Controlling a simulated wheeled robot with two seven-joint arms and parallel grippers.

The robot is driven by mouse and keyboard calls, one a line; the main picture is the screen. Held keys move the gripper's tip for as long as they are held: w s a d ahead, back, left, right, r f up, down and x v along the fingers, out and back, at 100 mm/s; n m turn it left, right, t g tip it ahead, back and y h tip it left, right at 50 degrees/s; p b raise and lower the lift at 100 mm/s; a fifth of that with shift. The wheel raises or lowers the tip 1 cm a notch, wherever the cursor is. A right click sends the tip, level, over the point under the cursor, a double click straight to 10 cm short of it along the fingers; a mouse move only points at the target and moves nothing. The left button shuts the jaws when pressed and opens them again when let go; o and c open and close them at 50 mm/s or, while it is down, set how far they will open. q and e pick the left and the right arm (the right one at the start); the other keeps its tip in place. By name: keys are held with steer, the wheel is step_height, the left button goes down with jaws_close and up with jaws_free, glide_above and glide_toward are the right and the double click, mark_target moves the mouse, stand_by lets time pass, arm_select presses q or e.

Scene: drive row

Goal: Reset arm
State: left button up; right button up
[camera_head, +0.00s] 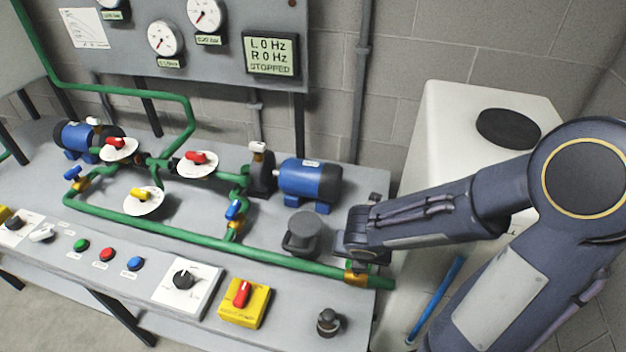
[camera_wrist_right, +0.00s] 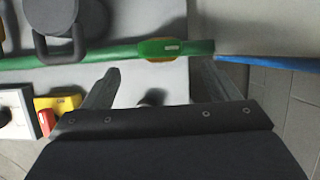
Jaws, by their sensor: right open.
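My right arm comes in from the right in the head view. Its gripper (camera_head: 362,250) is over the right end of the bench, near the green pipe's (camera_head: 305,265) right end. In the right wrist view the gripper (camera_wrist_right: 158,80) is open, its two fingers apart with nothing held. The green pipe and its brass-coloured fitting (camera_wrist_right: 160,60) cross just beyond the fingertips; I cannot tell whether they touch. A dark knob (camera_wrist_right: 152,97) shows below, between the fingers. My left gripper is in neither view.
A grey handled part (camera_head: 303,232) and a blue motor (camera_head: 310,180) stand left of the gripper. A yellow box with a red switch (camera_head: 243,294) sits at the front. A white tank (camera_head: 455,130) stands behind my arm. A blue rod (camera_head: 436,300) is right of the bench. The display reads STOPPED.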

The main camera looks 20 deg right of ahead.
steer(key=s+a+r+m+t+y, duration=0.1)
steer(key=s+a+r+m+y, duration=0.2)
steer(key=m, duration=1.2)
steer(key=s+a+r+m+t+y, duration=0.1)
steer(key=s+a+r+m+y, duration=0.2)
steer(key=m, duration=1.1)
steer(key=s+a+r, duration=0.2)
steer(key=s+r, duration=0.3)
steer(key=r, duration=0.1)
steer(key=shift+a+m+y, duration=0.15)
steer(key=shift+m+y, duration=0.15)
steer(key=shift+m, duration=0.1)
steer(key=shift+r, duration=0.1)
